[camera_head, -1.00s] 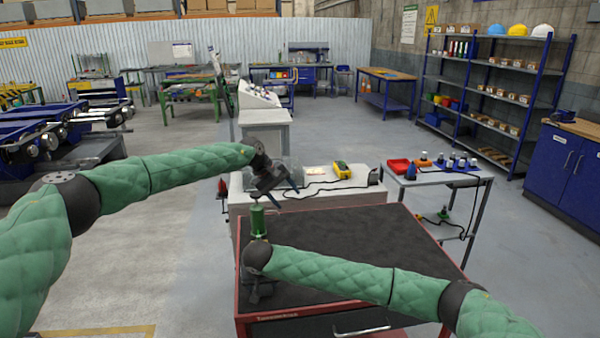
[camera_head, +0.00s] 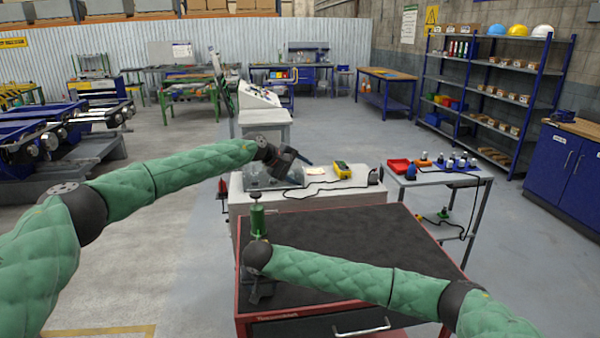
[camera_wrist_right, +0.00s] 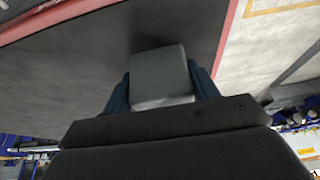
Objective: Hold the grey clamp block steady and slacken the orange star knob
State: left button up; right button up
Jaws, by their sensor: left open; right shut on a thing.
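My right gripper (camera_wrist_right: 161,72) is shut on a grey block (camera_wrist_right: 160,88), with one blue finger on each side of it, over the dark table top. In the head view the right gripper (camera_head: 260,290) is a dark shape at the table's left side, and the block cannot be made out there. My left gripper (camera_head: 300,167) is open and empty, above and beyond the table's far left part, its fingers pointing right. I cannot make out an orange star knob in either view.
A green cylinder with a thin top (camera_head: 257,220) stands at the left of the red-edged dark table (camera_head: 350,245). The table's middle and right top are clear.

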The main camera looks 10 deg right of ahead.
jog(key=o, duration=1.4)
jog(key=shift+o, duration=0.2)
